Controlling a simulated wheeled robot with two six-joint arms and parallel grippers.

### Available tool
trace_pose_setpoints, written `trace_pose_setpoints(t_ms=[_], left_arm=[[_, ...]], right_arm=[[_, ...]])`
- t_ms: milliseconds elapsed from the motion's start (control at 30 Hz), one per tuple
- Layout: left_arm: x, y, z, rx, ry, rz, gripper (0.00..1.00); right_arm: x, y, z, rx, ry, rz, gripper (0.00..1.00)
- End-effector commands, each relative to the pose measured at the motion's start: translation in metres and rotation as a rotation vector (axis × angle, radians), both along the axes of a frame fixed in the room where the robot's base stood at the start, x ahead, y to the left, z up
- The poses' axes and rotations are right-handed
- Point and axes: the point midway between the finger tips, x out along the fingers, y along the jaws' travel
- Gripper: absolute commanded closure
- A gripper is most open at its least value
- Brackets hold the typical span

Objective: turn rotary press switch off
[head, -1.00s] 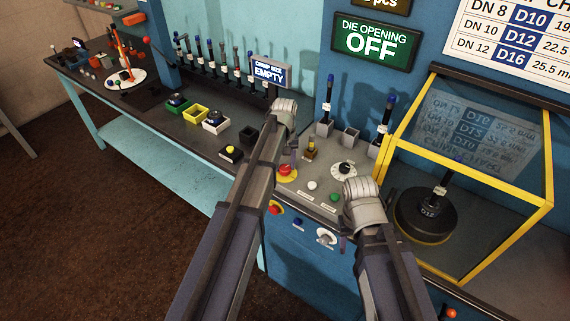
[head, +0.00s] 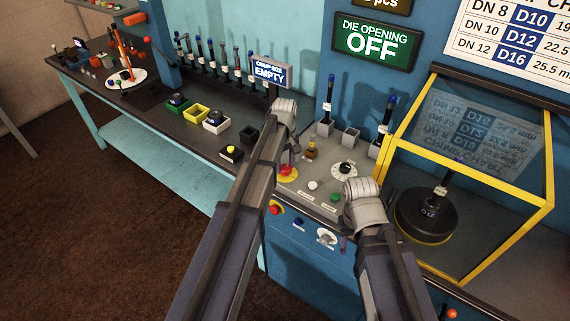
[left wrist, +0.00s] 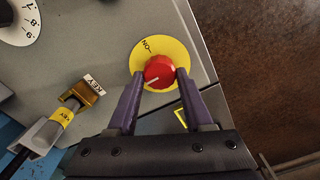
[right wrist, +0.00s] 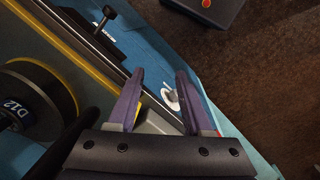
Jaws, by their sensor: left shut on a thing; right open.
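A red knob (left wrist: 157,74) with a white pointer line sits on a yellow disc (left wrist: 148,48) marked "ON". The line points toward the lower left in the left wrist view, away from the "ON" mark. My left gripper (left wrist: 160,76) is shut on the red knob, a finger on each side. In the head view the knob (head: 286,170) shows on the sloped panel, partly behind my left arm. My right gripper (right wrist: 160,73) is open and empty, near the panel's right side. A green sign (head: 370,42) reads "DIE OPENING OFF".
A black-and-white dial (head: 345,169), a key holder (head: 311,147) and white and green buttons share the panel. A white rotary switch (head: 326,236) is on the front face. The yellow-framed guard (head: 550,180) stands close on the right.

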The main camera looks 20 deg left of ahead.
Motion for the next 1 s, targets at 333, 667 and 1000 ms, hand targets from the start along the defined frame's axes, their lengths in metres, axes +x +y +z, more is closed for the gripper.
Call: trace_pose_setpoints(t_ms=[333, 667, 1000], left_arm=[[0.000, 0.000, 0.000, 0.000, 0.000, 0.002, 0.33], [0.000, 0.000, 0.000, 0.000, 0.000, 0.000, 0.19], [0.000, 0.000, 0.016, 0.000, 0.000, 0.000, 0.19]], right_arm=[[0.000, 0.000, 0.000, 0.000, 0.000, 0.000, 0.50], [0.000, 0.000, 0.000, 0.000, 0.000, 0.000, 0.50], [0.000, 0.000, 0.016, 0.000, 0.000, 0.000, 0.50]])
